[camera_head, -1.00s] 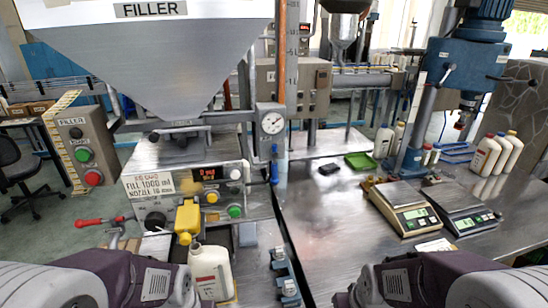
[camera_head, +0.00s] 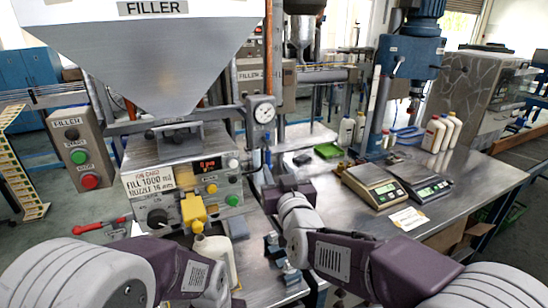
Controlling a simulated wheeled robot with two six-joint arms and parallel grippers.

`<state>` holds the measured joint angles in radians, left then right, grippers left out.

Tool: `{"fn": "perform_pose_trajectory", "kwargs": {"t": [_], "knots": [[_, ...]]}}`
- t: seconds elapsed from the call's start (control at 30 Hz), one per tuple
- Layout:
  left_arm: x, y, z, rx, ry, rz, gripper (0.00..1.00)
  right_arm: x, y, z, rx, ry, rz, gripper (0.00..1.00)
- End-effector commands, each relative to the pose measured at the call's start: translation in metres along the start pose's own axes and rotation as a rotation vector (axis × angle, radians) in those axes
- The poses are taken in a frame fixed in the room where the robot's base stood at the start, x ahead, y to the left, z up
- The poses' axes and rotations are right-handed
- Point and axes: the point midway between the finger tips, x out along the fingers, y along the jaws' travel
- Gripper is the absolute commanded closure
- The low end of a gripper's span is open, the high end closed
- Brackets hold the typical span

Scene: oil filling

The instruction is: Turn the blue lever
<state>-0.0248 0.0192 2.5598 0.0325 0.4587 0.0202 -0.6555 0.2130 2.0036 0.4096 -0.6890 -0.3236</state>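The blue lever (camera_head: 268,157) hangs on the filler's pipework, just below the round gauge (camera_head: 264,112). Only a small part of it shows. My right arm reaches in from the lower right, and its gripper (camera_head: 286,189) is just below the lever. I see the dark back of this gripper. Its fingertips are hidden or too small to make out, so I cannot tell whether they touch the lever. My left arm is low at the left, in front of the filler, and its gripper does not show.
The control box (camera_head: 180,172) with a yellow nozzle (camera_head: 193,212) stands left of the lever. A white bottle (camera_head: 217,255) is below the nozzle. A red-handled valve (camera_head: 100,226) sticks out left. Two scales (camera_head: 372,188) and a green tray (camera_head: 327,150) are on the steel table.

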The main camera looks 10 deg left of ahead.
Motion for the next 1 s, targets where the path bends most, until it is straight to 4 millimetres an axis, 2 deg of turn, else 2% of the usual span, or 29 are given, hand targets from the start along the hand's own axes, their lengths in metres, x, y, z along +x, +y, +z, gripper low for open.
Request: {"fn": "perform_pose_trajectory", "kwargs": {"t": [0.13, 0.3, 0.5, 0.83, 0.87, 0.97, 1.0], "knots": [[-0.006, 0.0, -0.001, 0.0, 0.0, 0.0, 1.0, 0.016, 0.001, -0.001, 0.0, -0.002, 0.002, 0.63], [-0.017, 0.0, -0.002, 0.0, 0.0, 0.0, 1.0, 0.053, 0.002, -0.002, 0.0, -0.003, 0.002, 0.63], [-0.025, 0.001, -0.003, 0.0, 0.0, 0.0, 1.0, 0.083, 0.001, -0.001, 0.0, -0.002, 0.002, 0.63], [-0.025, 0.001, -0.003, 0.0, 0.0, 0.0, 1.0, 0.09, 0.002, 0.0, 0.0, -0.001, 0.002, 0.63], [-0.025, 0.001, -0.003, 0.0, 0.0, 0.0, 1.0, 0.09, 0.002, 0.0, 0.0, -0.001, 0.002, 0.69], [-0.025, 0.001, -0.003, 0.0, 0.0, 0.0, 1.0, 0.09, 0.002, 0.0, 0.0, -0.001, 0.002, 0.97], [-0.025, 0.001, -0.003, 0.0, 0.0, 0.0, 1.0, 0.09, 0.002, 0.0, 0.0, -0.001, 0.002, 1.0]]}}
